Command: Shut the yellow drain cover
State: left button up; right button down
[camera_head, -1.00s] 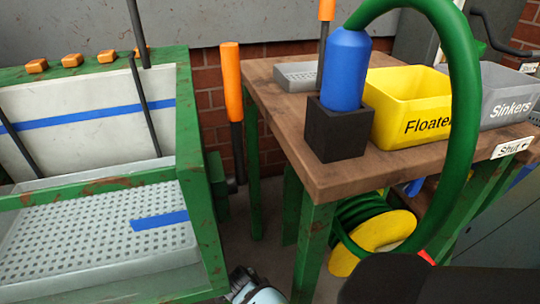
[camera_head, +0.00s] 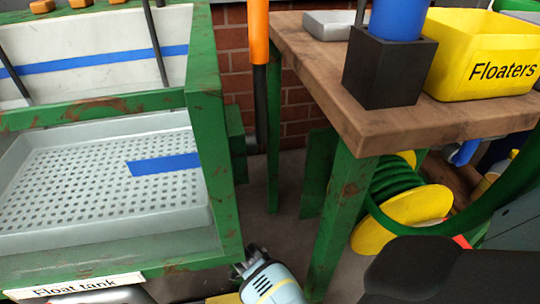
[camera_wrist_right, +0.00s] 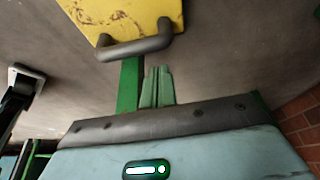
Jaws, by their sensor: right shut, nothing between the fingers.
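The yellow drain cover (camera_wrist_right: 125,18) is at the top of the right wrist view, with a dark bar handle (camera_wrist_right: 137,46) along its near edge. Its top is cut off, and I cannot tell how far it stands open. A small yellow patch (camera_head: 224,298) at the bottom of the head view may be part of it. My right gripper (camera_wrist_right: 158,72) has its green fingers together, empty, pointing toward the handle and apart from it in the picture. In the head view, my pale blue right wrist is low beside the float tank's corner. My left gripper is not in view.
The green-framed float tank (camera_head: 215,150) stands left, with a perforated tray (camera_head: 60,225). A wooden table (camera_head: 325,95) at right carries the yellow Floaters bin (camera_head: 470,75) and a black block (camera_head: 390,75). A hose reel (camera_head: 400,215) sits below. Bare floor shows between tank and table.

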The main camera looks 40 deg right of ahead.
jog(key=b+x, duration=0.1)
jog(key=x, duration=0.3)
jog(key=shift+w+b, duration=0.1)
jog(key=shift+b, duration=0.3)
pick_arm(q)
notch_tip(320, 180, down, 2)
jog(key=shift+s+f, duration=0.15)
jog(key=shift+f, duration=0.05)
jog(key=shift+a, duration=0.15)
